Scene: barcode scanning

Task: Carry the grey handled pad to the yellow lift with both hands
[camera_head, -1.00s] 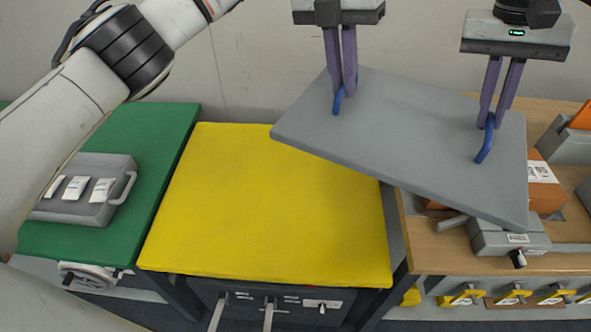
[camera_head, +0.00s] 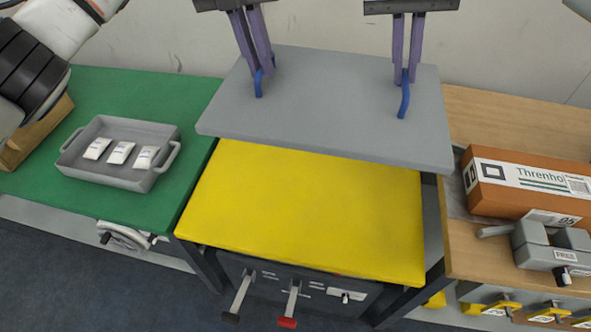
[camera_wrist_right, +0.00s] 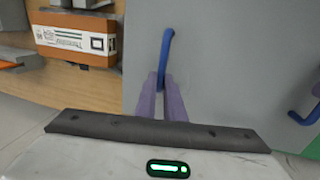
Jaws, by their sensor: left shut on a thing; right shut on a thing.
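The grey pad (camera_head: 330,105) with two blue handles hangs in the air over the back part of the yellow lift (camera_head: 310,215), close to level. My left gripper (camera_head: 262,72) is shut on the pad's left blue handle (camera_head: 258,85). My right gripper (camera_head: 404,78) is shut on the right blue handle (camera_head: 404,102). The right wrist view shows the right gripper's purple fingers (camera_wrist_right: 165,95) at that handle (camera_wrist_right: 166,55) against the grey pad face (camera_wrist_right: 220,50). The pad hides the rear of the yellow top. I cannot tell the exact gap between them.
Left of the lift is a green table (camera_head: 110,205) with a grey tray (camera_head: 105,172) holding three white packets. On the right is a wooden table (camera_head: 520,120) with an orange-brown box (camera_head: 525,185) and a grey clamp-like device (camera_head: 550,250). Levers (camera_head: 290,300) stick out at the lift's front.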

